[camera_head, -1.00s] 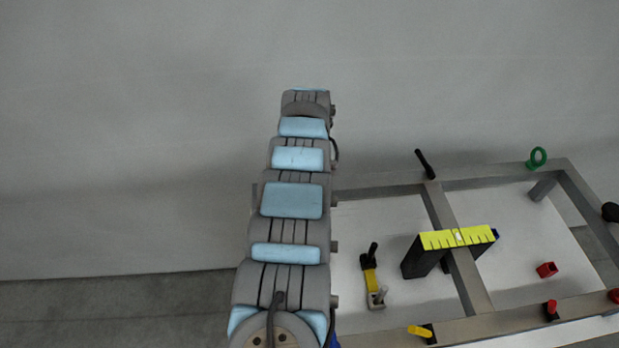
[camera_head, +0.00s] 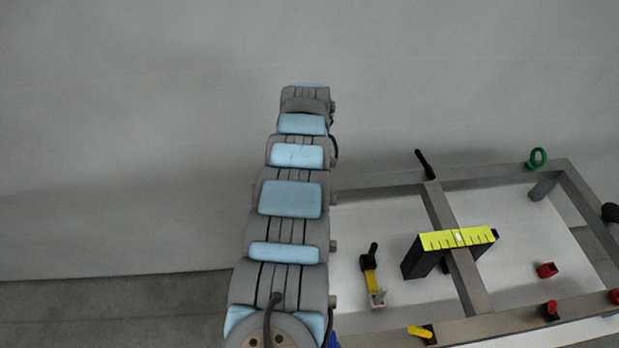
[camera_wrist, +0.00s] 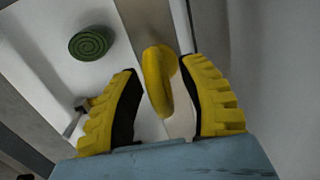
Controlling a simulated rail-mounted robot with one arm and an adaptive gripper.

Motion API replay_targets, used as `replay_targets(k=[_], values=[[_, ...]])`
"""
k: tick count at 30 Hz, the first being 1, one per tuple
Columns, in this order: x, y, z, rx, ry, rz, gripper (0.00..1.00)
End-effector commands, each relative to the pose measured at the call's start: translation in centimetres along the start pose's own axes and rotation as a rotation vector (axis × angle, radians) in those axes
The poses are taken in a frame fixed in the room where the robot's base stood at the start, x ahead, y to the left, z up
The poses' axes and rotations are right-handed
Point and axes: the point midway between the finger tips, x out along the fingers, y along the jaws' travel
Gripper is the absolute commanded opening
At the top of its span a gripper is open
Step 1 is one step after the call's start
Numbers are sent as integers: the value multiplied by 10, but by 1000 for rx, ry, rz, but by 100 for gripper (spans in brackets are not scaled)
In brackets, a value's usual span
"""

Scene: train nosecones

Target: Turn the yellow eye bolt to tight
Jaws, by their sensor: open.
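The yellow eye bolt (camera_wrist: 153,72) shows in the wrist view as a thick ring seen nearly edge-on. It lies between the two yellow-and-black fingers of my gripper (camera_wrist: 161,66). The fingers stand apart, with a visible gap on each side of the ring, most clearly on the right. The jaws are open. The ring hides the bolt's shank and seat, so I cannot tell how tight it is. In the head view, my arm hides the gripper and the yellow eye bolt.
A green spiral-topped round part (camera_wrist: 91,43) is left of the eye bolt. The head view shows a metal frame (camera_head: 474,286) with a yellow-topped black block (camera_head: 457,239), a yellow clamp (camera_head: 371,281), a green ring (camera_head: 537,158) and red parts (camera_head: 547,270). A grey wall stands behind.

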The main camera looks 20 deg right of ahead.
Motion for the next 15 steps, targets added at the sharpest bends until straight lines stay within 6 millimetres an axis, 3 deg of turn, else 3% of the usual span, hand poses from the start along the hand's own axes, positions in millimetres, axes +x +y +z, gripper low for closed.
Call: replay_targets(k=[15], values=[[-89, 0, 1, 0, -1, -1, 41]])
